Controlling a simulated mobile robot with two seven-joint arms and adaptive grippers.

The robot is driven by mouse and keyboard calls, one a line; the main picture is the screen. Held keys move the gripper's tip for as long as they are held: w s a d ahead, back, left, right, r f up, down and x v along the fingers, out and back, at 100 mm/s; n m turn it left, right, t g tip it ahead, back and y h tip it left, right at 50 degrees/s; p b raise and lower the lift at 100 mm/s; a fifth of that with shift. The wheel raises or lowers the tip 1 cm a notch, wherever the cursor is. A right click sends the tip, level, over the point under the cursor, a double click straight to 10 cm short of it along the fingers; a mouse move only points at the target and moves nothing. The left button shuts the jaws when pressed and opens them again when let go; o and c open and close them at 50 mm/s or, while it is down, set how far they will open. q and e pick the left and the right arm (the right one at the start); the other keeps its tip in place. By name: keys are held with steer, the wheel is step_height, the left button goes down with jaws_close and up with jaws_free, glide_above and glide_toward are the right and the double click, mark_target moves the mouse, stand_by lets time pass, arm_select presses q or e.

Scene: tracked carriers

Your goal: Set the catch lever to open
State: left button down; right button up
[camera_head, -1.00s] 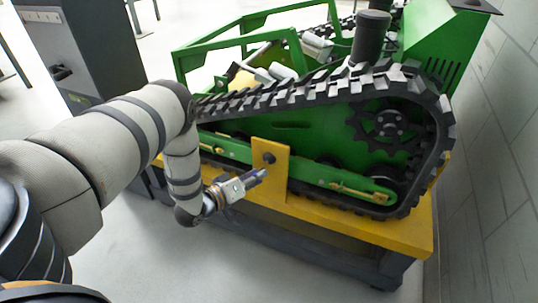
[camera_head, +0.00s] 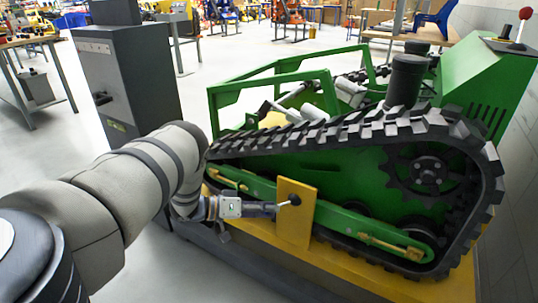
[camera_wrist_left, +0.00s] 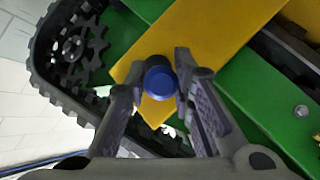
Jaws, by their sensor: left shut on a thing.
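A tracked green carrier (camera_head: 340,165) stands on a yellow base. On its side is an upright yellow plate (camera_head: 293,225) with a dark round knob (camera_head: 295,199), which I take for the catch lever's knob. My left gripper (camera_head: 277,208) reaches the plate from the left, level with the knob. In the left wrist view, a blue round-ended knob (camera_wrist_left: 160,82) stands in front of the yellow plate (camera_wrist_left: 205,40), between the fingertips of my left gripper (camera_wrist_left: 158,92). The gripper is shut on this knob. My right gripper is out of view.
The black track (camera_head: 330,133) runs above the plate. A red-balled lever (camera_head: 524,14) stands on the carrier's top right. A dark grey cabinet (camera_head: 120,85) stands at left behind my arm.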

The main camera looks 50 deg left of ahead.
arm_select(q)
steer(key=shift+w+a+y, duration=0.1)
steer(key=shift+a+y, duration=0.2)
steer(key=shift+a, duration=0.05)
steer(key=c, duration=1.4)
jaws_free()
steer(key=v, duration=1.2)
steer(key=shift+f, duration=0.1)
